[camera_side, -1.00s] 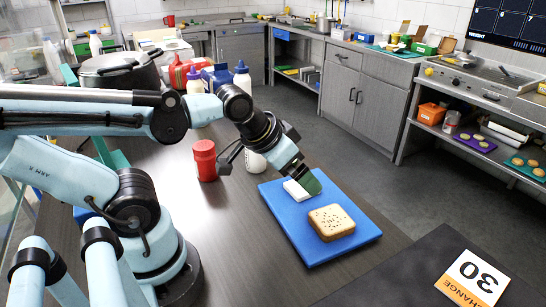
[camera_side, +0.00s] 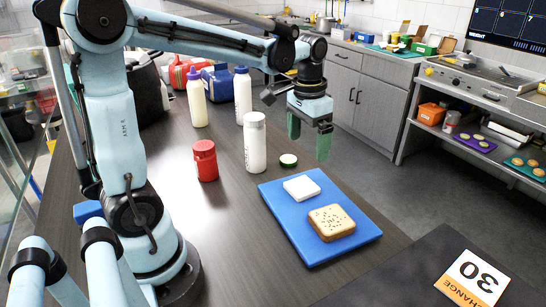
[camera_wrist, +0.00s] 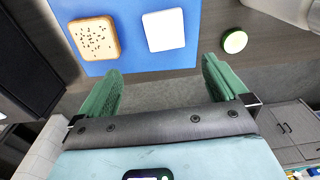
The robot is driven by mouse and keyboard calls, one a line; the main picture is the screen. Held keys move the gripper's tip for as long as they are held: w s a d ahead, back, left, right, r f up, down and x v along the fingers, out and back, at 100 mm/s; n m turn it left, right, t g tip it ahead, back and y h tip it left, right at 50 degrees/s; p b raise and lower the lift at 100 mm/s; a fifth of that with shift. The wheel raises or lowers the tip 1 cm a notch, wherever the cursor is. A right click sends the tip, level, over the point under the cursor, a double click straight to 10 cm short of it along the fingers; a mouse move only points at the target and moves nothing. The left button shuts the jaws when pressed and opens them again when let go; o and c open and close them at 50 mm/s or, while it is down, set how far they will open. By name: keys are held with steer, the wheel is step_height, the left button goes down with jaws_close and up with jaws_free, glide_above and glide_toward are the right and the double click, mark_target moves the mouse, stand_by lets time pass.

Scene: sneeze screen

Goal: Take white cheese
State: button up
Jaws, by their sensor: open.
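The white cheese (camera_side: 301,188) is a flat white square slab lying on the blue board (camera_side: 287,215), near its far end. It also shows in the wrist view (camera_wrist: 164,29), beyond my fingertips. My gripper (camera_side: 309,148) has green fingers spread apart, with nothing between them. It is raised above the far edge of the board, apart from the cheese. In the wrist view my gripper (camera_wrist: 161,86) has its two fingers on either side, with dark floor between them.
A seeded bread slice (camera_side: 331,222) lies on the board beside the cheese. A small green-rimmed round lid or slice (camera_side: 288,160) lies behind the board. A red shaker (camera_side: 205,160) and a white bottle (camera_side: 254,143) stand to the left. A dark counter with a "30" card (camera_side: 474,279) is at front right.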

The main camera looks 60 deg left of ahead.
mark_target(303, 185)
steer(key=shift+g, duration=0.3)
steer(key=shift+w+a+f, duration=0.1)
steer(key=shift+a+f, duration=0.1)
steer(key=shift+f, duration=1.9)
steer(key=shift+w+a+f, duration=0.1)
steer(key=shift+a+f, duration=0.05)
steer(key=shift+f, duration=1.9)
steer(key=shift+w+a+f, duration=0.1)
steer(key=shift+a+f, duration=0.1)
steer(key=shift+f, duration=1.9)
steer(key=shift+c, duration=0.5)
steer(key=c, duration=1)
